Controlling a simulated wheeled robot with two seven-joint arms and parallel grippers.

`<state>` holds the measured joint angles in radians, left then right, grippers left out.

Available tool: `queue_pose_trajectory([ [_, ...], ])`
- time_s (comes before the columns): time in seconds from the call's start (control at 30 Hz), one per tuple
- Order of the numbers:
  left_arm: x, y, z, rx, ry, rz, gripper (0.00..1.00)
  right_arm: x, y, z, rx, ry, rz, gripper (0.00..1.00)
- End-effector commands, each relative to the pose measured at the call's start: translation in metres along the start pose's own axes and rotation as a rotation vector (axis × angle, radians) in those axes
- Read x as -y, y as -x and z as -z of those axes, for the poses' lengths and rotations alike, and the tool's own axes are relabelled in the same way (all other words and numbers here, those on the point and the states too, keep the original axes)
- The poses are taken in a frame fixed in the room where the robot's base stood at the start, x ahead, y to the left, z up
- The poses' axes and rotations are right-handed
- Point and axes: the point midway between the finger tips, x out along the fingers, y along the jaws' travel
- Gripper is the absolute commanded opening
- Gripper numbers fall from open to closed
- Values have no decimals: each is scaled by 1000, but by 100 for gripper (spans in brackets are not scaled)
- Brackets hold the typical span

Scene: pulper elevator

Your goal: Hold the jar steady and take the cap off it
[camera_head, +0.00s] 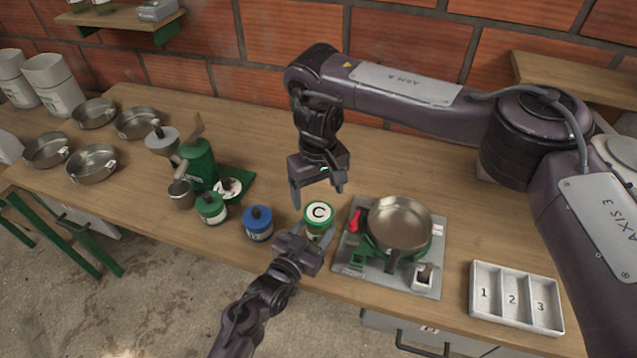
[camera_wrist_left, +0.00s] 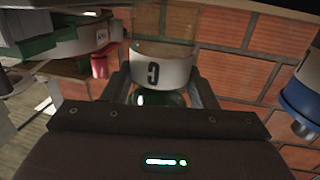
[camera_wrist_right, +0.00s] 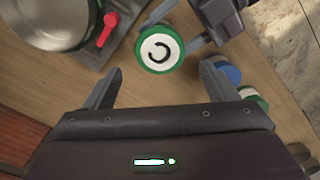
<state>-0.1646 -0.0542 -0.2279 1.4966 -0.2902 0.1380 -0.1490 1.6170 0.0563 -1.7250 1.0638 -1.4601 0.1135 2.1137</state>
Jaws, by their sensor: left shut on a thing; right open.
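The jar (camera_head: 318,233) stands upright on the wooden bench, with its cap (camera_head: 319,212) on top. The cap has a green rim and a white disc lettered C. My left gripper (camera_head: 309,234) is shut around the jar's body from the front. The left wrist view shows the jar's white label (camera_wrist_left: 160,72), also lettered C, between the fingers (camera_wrist_left: 162,88). My right gripper (camera_head: 318,196) is open and empty above and just behind the cap, pointing down. In the right wrist view the cap (camera_wrist_right: 160,50) lies just beyond the open fingertips (camera_wrist_right: 159,72), apart from them.
A burner with a steel pan (camera_head: 401,222) and red handle (camera_head: 355,219) stands close right of the jar. A blue-lidded jar (camera_head: 258,223) and green-lidded jar (camera_head: 211,208) stand left. A numbered tray (camera_head: 515,298) lies at the right front. Bench behind the jar is clear.

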Motion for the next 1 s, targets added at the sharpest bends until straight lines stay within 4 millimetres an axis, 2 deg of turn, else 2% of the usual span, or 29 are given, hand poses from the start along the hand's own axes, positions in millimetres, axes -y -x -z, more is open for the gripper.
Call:
queue_pose_trajectory([
  [0.03,0,0,1,-2,0,0,0,1,-10,-2,6,-1,3,79],
  [0.2,0,0,1,-2,0,0,0,0,-36,-2,5,2,-1,79],
  [0.33,0,0,1,-2,0,0,0,0,-50,-1,3,3,-1,79],
  [0.5,0,0,1,-2,0,0,0,0,-59,-1,2,3,-1,79],
  [0.73,0,0,1,-2,0,0,0,0,-60,-1,2,4,-1,79],
  [0.77,0,0,1,-2,0,0,0,0,-60,-1,2,4,-1,78],
  [1.0,0,0,1,-2,0,0,0,0,-60,-1,2,4,-1,46],
])
